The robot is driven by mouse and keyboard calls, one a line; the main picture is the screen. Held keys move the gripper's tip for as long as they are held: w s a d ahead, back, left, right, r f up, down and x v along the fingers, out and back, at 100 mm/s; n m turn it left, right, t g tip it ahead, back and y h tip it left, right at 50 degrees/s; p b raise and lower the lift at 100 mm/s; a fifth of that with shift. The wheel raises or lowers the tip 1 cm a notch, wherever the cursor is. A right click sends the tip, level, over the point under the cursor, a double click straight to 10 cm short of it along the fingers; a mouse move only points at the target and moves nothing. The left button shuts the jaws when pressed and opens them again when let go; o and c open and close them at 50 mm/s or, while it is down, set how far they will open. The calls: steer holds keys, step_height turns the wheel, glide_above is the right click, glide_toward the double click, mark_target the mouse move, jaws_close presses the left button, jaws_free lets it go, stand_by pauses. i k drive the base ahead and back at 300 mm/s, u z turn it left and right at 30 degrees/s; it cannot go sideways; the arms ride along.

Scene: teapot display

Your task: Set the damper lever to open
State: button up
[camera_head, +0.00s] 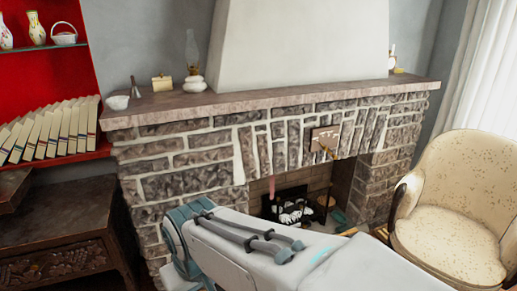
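A small brown plate (324,138) with pale markings too small to read is fixed to the stone front of the fireplace, above the firebox. A thin brass-coloured lever (328,152) sits at its lower edge and slants down to the right. Which setting it points to cannot be read. My white arm reaches across the bottom of the view, in front of the hearth. My gripper is not in view.
The stone fireplace (190,155) has a mantel (240,101) with an oil lamp (193,75) on it. The firebox holds a dark grate (285,201). A cream armchair (455,220) stands at right, a dark wooden cabinet (65,230) at left.

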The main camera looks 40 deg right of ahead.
mark_target(325, 148)
steer(key=u, duration=0.55)
steer(key=i, duration=0.8)
steer(key=z, duration=2.7)
steer(key=i, duration=0.5)
steer(key=z, duration=0.05)
steer(key=k, duration=1.2)
steer(key=z, duration=0.9)
steer(key=i, duration=1.3)
steer(key=z, duration=0.05)
